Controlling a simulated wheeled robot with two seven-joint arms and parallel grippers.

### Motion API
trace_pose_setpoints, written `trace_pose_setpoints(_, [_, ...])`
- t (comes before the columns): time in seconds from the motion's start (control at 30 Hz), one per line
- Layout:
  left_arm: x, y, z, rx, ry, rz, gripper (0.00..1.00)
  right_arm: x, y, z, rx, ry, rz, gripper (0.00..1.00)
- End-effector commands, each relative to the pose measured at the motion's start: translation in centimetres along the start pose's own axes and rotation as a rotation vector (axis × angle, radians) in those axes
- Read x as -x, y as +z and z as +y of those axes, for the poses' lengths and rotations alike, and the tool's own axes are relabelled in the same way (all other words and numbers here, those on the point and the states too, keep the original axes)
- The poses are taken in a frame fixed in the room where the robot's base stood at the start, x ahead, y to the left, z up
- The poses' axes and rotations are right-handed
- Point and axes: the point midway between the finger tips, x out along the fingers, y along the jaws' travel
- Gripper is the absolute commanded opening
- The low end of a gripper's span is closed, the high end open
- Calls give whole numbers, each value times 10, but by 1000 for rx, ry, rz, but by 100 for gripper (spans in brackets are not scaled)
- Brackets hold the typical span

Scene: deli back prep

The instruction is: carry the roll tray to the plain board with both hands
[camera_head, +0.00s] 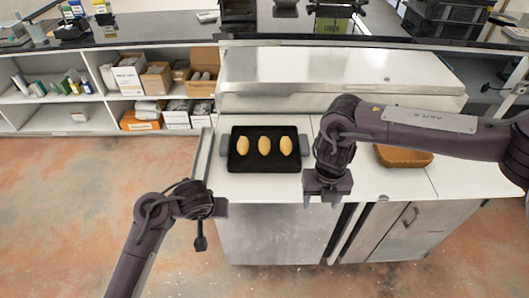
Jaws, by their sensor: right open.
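The roll tray (265,168) is black, with grey handles at its left and right ends, and lies flat on the white counter. Three tan rolls (264,146) lie on it in a row. My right gripper (323,198) points down, open and empty, just right of and in front of the tray's right handle. My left gripper (204,238) is in front and left of the tray, apart from it; its jaw state is unclear. A brown slab-like thing (404,158) lies right of the tray, partly behind my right arm; I cannot tell whether it is the plain board.
A closed metal lid or cover (340,75) runs along the back of the white counter (255,188). Shelves with boxes (150,80) stand at the left. Black crates (445,22) sit at the back right. The floor at the left is open.

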Motion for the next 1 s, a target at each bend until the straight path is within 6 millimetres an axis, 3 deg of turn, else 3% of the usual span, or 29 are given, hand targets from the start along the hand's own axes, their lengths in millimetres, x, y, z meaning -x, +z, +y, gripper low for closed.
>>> trace_pose_setpoints(0.2, [0,0,0,0,0,0,57,44,3,0,0,1,-3,57])
trace_pose_setpoints(0.4, [0,0,0,0,0,0,57,64,4,0,0,0,-2,57])
trace_pose_setpoints(1.0, [0,0,0,0,0,0,57,67,4,0,0,0,-1,57])
